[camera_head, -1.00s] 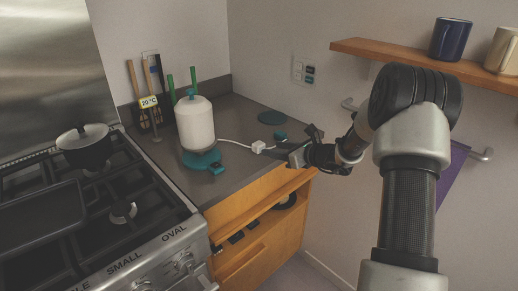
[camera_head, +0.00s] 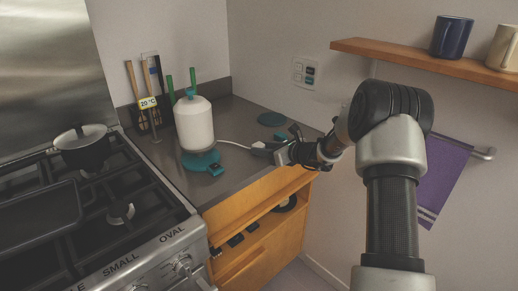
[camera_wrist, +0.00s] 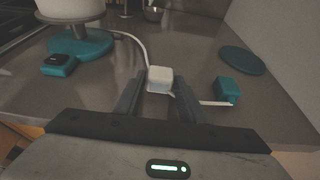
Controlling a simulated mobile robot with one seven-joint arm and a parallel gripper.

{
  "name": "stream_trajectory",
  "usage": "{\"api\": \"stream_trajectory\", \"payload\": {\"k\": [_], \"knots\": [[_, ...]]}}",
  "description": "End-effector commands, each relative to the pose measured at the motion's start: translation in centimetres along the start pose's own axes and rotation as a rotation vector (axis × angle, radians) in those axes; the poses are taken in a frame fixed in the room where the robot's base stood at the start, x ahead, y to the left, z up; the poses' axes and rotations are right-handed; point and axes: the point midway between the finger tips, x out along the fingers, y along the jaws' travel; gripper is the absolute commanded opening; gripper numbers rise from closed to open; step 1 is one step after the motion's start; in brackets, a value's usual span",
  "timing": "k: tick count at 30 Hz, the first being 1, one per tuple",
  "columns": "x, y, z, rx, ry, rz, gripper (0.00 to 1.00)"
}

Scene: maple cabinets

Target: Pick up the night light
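A small white block (camera_wrist: 159,79), which seems to be the night light, sits on the grey counter with a white cord running by it. My gripper (camera_wrist: 160,84) is open, with one finger on each side of the block near the tips. I cannot tell whether either finger touches it. In the head view my gripper (camera_head: 268,151) reaches in low over the counter from the right and mostly hides the block.
A white canister (camera_head: 194,124) on a teal base stands to the left on the counter (camera_head: 233,167). A teal block (camera_wrist: 228,90) and a flat teal disc (camera_wrist: 242,60) lie to the right in the wrist view. The stove (camera_head: 110,222) is at left.

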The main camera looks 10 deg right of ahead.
Motion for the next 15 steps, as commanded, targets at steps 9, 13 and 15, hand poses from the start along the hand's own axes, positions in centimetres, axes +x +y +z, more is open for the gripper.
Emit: {"api": "stream_trajectory", "payload": {"k": [9, 13, 15], "knots": [[-0.02, 0.00, 0.00, 0.000, 0.000, 0.000, 0.09], [-0.07, -0.01, 0.16, 0.000, -0.001, 0.000, 0.05], [-0.26, -0.02, 0.68, -0.001, -0.001, 0.000, 0.05]]}}
